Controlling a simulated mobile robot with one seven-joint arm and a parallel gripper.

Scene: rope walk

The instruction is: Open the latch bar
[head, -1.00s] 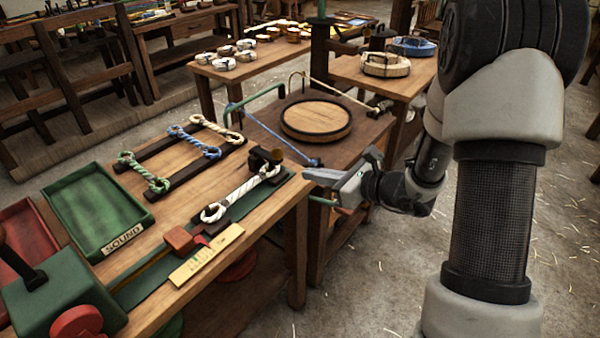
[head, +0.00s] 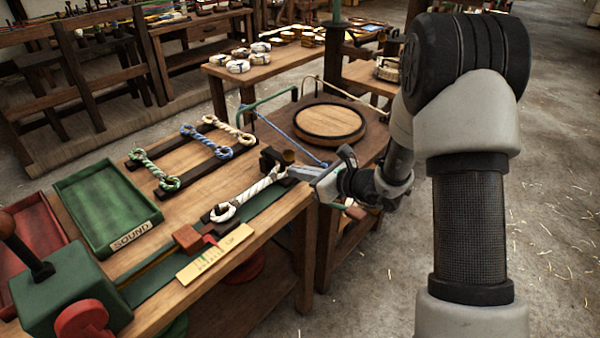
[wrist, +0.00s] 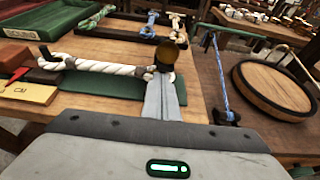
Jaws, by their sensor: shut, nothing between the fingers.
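A dark block with a round brass knob (head: 288,157) stands at the right end of the white rope piece (head: 250,192) on the near bench. I take this to be the latch, but the bar itself is not clearly made out. The knob also shows in the wrist view (wrist: 170,55), just beyond my fingertips. My gripper (head: 292,173) is shut and empty, its fingers pointing left at the base of the knob. In the wrist view the two fingers (wrist: 162,90) lie together. I cannot tell whether they touch the block.
The white rope lies along a green strip beside a yellow scale plate (head: 215,253) and a red block (head: 188,238). A green tray (head: 108,208) marked SOUND is at left. A round wooden lid (head: 330,121) and blue cord lie on the table behind my gripper.

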